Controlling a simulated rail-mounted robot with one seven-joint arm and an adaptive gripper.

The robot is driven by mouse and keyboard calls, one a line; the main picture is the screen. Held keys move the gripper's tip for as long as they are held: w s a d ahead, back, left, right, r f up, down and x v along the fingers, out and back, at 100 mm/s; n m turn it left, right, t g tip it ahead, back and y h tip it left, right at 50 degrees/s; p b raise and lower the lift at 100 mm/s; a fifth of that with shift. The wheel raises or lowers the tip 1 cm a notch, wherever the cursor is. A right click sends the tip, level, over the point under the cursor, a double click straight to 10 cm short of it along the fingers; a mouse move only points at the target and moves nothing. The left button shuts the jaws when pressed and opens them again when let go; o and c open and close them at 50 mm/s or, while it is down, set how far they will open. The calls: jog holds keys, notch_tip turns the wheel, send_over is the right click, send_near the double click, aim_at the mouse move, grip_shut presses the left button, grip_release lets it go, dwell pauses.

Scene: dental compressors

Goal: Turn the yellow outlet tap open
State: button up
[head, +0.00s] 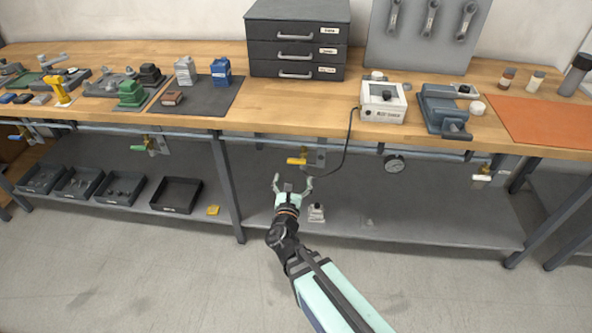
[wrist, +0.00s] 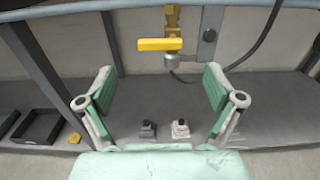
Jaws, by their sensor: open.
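The yellow outlet tap (head: 297,161) hangs on the pipe under the front edge of the workbench. In the wrist view its yellow handle (wrist: 159,44) lies level, pointing left from a brass body, with a grey outlet below it. My gripper (head: 292,181) is just below and in front of the tap in the head view. In the wrist view my gripper (wrist: 157,85) is open and empty, its green-padded fingers spread wide. The handle shows between and beyond the fingers, apart from both.
A bench leg (wrist: 45,75) stands left of the tap. A black cable (head: 347,150) hangs to its right. A green-handled tap (head: 141,148), a white-handled tap (head: 481,177) and a gauge (head: 394,164) share the pipe. Small fittings (head: 317,212) sit on the lower shelf (head: 430,225).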

aim_at(296, 162)
jog(key=w, duration=0.7)
jog(key=shift+w+d+p, duration=0.25)
jog(key=shift+w+p, duration=0.1)
jog(key=shift+r, duration=0.1)
jog(key=c, duration=1.1)
